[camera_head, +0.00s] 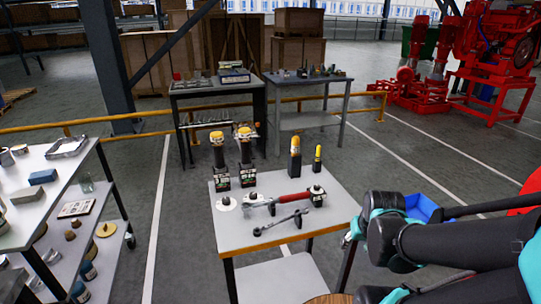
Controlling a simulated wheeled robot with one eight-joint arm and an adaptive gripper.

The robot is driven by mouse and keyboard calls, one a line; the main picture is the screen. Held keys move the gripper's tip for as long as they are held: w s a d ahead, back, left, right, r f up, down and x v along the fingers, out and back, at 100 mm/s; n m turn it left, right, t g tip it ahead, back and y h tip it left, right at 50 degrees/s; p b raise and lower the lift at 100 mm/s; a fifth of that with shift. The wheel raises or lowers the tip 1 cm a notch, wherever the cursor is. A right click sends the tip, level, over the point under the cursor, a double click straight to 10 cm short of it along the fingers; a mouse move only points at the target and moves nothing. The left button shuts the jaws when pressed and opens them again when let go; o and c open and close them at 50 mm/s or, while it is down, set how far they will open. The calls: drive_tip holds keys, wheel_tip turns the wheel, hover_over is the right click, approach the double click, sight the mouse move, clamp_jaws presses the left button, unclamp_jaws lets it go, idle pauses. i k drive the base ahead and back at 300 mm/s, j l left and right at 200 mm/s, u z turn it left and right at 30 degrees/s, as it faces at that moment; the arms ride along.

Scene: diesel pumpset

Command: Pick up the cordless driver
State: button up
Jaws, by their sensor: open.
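Two upright tools with yellow-and-black heads, dark handles and block-like bases stand at the back left of the small grey-topped table (235,235). They look like cordless drivers: a left one (218,160) and a right one (245,156). They stand close together but apart, and I cannot tell which one is the cordless driver of the task. My black and teal arm fills the lower right of the head view, to the right of the table. My gripper cannot be made out, and nothing visible of my arm touches the tools.
Two smaller yellow-and-black upright items, a wider one (295,157) and a thinner one (317,158), stand right of the tools. A red-handled tool (290,199) and a wrench (282,221) lie in front. A loaded shelf cart (50,212) stands left, with floor between.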

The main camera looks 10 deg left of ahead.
sight(245, 134)
drive_tip(key=u, duration=0.8)
